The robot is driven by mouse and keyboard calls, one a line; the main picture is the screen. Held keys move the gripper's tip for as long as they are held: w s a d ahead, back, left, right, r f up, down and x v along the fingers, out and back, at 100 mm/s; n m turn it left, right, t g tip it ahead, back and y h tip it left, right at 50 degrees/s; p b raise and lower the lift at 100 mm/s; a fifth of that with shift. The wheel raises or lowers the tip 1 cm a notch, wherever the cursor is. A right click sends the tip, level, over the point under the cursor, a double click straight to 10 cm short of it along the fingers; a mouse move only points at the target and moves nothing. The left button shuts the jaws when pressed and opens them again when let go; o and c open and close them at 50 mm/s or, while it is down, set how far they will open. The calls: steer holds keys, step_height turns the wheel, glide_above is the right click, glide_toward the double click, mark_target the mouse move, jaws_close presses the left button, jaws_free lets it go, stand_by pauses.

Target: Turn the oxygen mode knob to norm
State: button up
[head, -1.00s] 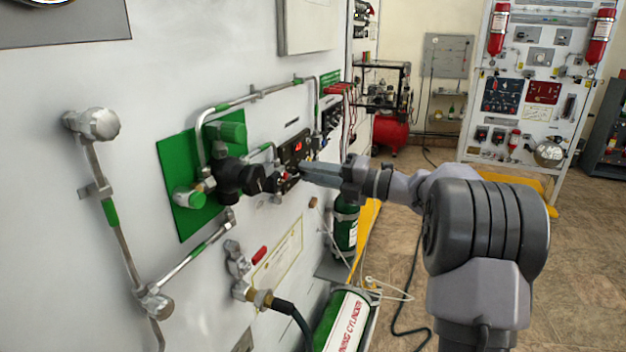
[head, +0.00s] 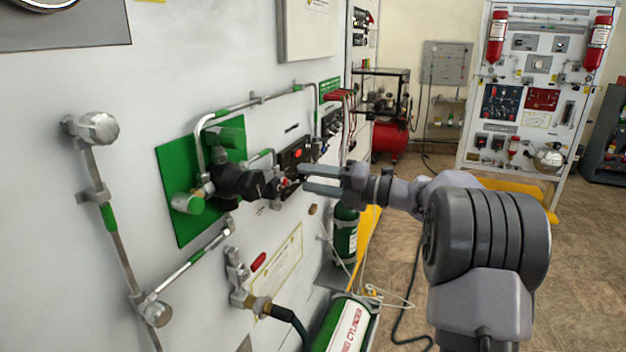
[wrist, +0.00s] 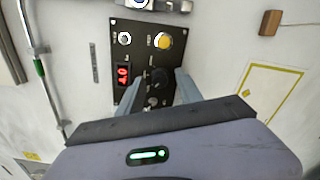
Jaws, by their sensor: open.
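Two black knobs, an upper one (wrist: 158,76) and a lower one (wrist: 153,101), sit below the yellow knob. Their labels are too small to read, so I cannot tell which is the oxygen mode knob. My gripper (wrist: 158,86) is open, its fingers appearing on either side of the black knobs. In the head view my gripper (head: 302,176) points at the panel (head: 296,153); contact cannot be told.
Left of the panel are a black regulator (head: 238,182) on a green plate (head: 175,160) and metal pipes (head: 110,215) on the white wall. A valve with a red handle (head: 258,262) and a green cylinder (head: 345,325) are below. Open floor lies to the right.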

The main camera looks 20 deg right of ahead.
steer(key=shift+d, duration=0.1)
steer(key=p+v, duration=0.5)
steer(key=v, duration=1.2)
steer(key=shift+s, duration=0.2)
steer(key=shift+r, duration=0.1)
